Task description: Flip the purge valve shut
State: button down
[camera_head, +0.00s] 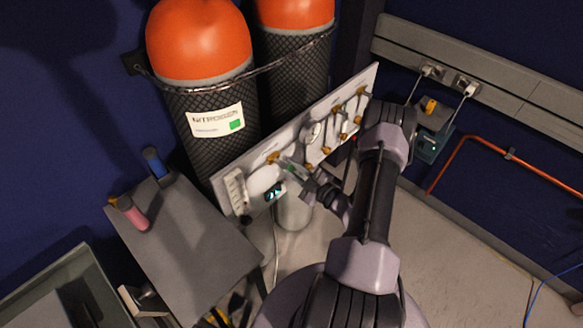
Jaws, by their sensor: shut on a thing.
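A pale valve panel (232,172) stands slanted in front of two gas cylinders. Several brass valves sit along it. One brass valve (272,157) is near the panel's left part, and others, such as the one at the right end (361,92), sit toward its right side. My gripper (284,166) is at the panel, right beside the left brass valve. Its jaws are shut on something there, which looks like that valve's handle. The handle is mostly hidden by the gripper. The labels are too small to read, so I cannot tell which valve is marked purge.
Two orange-topped cylinders, the nearer one labelled nitrogen (203,100), stand behind the panel. A grey bench (190,240) with a pink-handled tool (133,213) and a blue-handled one (154,163) is at left. An orange pipe (530,165) runs along the right wall.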

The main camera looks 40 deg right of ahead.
jog(key=shift+a+f, duration=0.1)
dwell(0.3)
jog(key=a+m, duration=0.1)
jog(key=m, duration=0.1)
jog(key=f+m+p, duration=0.1)
jog(key=m, duration=0.1)
jog(key=shift+s+a, duration=0.1)
jog(key=shift+a, duration=0.3)
jog(key=shift+s+a+m, duration=0.1)
jog(key=shift+a+m, duration=0.3)
jog(key=shift+m, duration=0.55)
jog(key=shift+a+m, duration=0.4)
jog(key=shift+m, duration=0.55)
jog(key=shift+f, duration=0.1)
jog(key=c, duration=1.4)
grip_release()
jog(key=shift+o, duration=0.2)
jog(key=s+d+p, duration=0.1)
jog(key=s+p, duration=0.2)
jog(key=s, duration=1.4)
jog(key=shift+s+d, duration=0.15)
jog(key=shift+s, duration=0.05)
